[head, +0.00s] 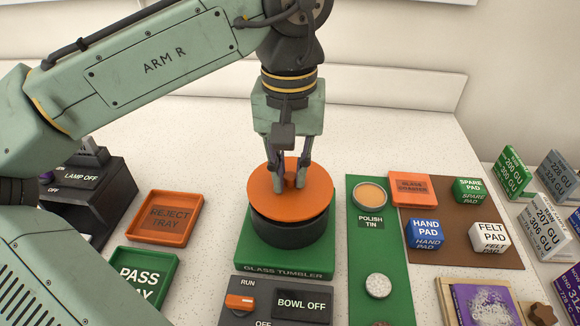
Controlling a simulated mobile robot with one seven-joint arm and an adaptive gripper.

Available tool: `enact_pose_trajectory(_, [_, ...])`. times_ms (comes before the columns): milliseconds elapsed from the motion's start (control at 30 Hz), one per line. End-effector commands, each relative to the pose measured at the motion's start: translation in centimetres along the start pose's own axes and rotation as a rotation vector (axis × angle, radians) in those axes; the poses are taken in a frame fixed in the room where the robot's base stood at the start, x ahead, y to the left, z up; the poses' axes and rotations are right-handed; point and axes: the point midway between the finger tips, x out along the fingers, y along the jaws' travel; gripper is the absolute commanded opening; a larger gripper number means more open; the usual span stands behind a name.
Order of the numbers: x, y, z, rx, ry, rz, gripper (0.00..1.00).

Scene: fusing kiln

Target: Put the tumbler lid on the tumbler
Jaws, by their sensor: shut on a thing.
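The tumbler lid (262,198) is an orange disc with a small knob at its centre. My gripper (291,180) points down from above and is shut on the lid's knob. The glass tumbler (285,231) is a dark round drum on a green base (247,258) labelled GLASS TUMBLER. The lid is over the drum's top and covers its opening from this view. I cannot tell whether the lid rests on the rim or hangs just above it.
An orange reject tray (168,218) and a green pass tray (143,276) lie to the left. A switch box (270,301) stands in front. A green strip with the polish tin (369,194) and a brown mat with labelled pads (490,236) lie to the right.

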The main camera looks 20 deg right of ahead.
Motion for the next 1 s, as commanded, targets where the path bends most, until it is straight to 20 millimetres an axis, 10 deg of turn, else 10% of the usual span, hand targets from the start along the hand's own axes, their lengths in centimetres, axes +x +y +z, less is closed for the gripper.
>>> enact_pose_trajectory(833, [1.7, 0.0, 0.0, 0.000, 0.000, 0.000, 0.00])
enact_pose_trajectory(867, [1.6, 0.0, 0.0, 0.000, 0.000, 0.000, 0.17])
enact_pose_trajectory(1000, [1.6, 0.0, 0.0, 0.000, 0.000, 0.000, 0.27])
